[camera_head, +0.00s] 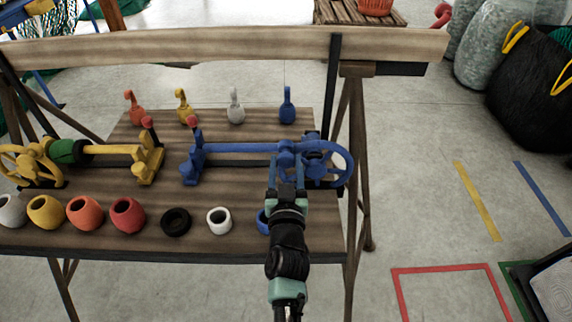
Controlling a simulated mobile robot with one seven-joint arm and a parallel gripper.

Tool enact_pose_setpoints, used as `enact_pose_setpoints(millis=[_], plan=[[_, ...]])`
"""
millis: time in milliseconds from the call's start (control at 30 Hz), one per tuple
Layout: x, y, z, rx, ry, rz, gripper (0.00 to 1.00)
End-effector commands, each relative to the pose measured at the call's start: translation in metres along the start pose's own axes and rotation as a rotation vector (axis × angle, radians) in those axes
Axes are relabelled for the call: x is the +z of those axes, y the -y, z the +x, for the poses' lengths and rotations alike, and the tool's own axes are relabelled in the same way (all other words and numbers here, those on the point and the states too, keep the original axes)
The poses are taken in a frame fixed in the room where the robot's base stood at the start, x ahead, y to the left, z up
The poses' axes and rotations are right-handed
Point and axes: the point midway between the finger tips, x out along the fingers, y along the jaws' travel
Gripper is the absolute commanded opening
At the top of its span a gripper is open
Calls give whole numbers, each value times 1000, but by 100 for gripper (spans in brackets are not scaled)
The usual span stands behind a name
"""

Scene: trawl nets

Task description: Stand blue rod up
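A blue rod (240,147) lies level between a blue end stand (193,160) and a blue hub with a spoked handwheel (342,165) at the right of the bench. My gripper (287,187) is just in front of the hub, at the right end of the rod, and covers part of it. Its fingertips are hard to tell from the blue parts, so I cannot tell whether they touch anything or are open or shut.
The wooden bench (100,237) holds a yellow winch (147,165) at left. Several coloured rings stand along the front; a blue one (262,220) is partly behind my arm. Several upright hooked pieces, including a blue one (287,107), stand behind.

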Motion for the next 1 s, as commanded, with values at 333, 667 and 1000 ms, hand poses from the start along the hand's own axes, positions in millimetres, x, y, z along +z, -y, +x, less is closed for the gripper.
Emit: enact_pose_setpoints(millis=[333,667,1000], plan=[[0,0,0,0,0,0,0],[0,0,0,0,0,4,0],[-8,-10,0,1,-2,122,0]])
